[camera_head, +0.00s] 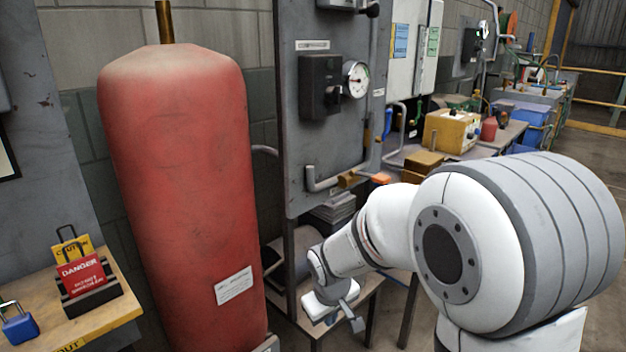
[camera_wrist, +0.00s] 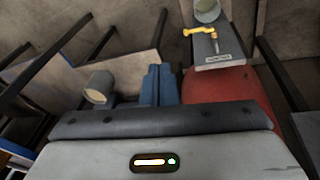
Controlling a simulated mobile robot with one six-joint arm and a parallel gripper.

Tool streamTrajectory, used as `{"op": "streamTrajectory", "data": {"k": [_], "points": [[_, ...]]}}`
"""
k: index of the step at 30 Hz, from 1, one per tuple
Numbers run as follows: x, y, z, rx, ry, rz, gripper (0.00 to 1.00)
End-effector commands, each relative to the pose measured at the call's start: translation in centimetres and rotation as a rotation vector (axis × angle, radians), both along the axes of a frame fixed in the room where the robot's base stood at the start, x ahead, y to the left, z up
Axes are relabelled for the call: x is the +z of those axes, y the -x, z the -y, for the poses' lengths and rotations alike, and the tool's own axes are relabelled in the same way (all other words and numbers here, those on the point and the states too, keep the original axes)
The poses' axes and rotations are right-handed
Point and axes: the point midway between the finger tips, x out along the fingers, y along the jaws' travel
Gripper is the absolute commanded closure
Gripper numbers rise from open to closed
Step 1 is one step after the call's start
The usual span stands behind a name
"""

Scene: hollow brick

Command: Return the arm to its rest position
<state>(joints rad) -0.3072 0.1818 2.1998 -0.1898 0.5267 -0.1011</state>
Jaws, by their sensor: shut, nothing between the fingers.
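My white and grey arm reaches from the right side of the head view down to the lower middle. My gripper (camera_head: 356,322) hangs at its end, low in front of the grey panel and right of the red tank's lower part. In the wrist view my gripper (camera_wrist: 160,72) shows as two blue-grey fingers side by side. They are shut with nothing between them.
A tall red tank (camera_head: 180,180) stands left of my gripper. A grey panel (camera_head: 330,110) with a gauge rises behind. A bench (camera_head: 100,312) with a red danger tag (camera_head: 82,274) and blue padlock (camera_head: 20,328) is at left. The wrist view shows a yellow lever (camera_wrist: 199,32).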

Motion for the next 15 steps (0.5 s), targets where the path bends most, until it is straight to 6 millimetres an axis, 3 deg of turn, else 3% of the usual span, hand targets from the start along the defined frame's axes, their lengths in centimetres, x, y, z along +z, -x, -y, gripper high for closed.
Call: {"op": "streamTrajectory", "data": {"k": [1,6,12,15], "points": [[5.1,1.3,1.7,-0.055,-0.011,0.005,1.00],[14.1,6.1,6.2,-0.222,-0.047,-0.003,1.00],[22.5,12.5,9.8,-0.400,-0.098,-0.015,1.00],[25.1,15.2,10.8,-0.466,-0.120,-0.020,1.00]]}}
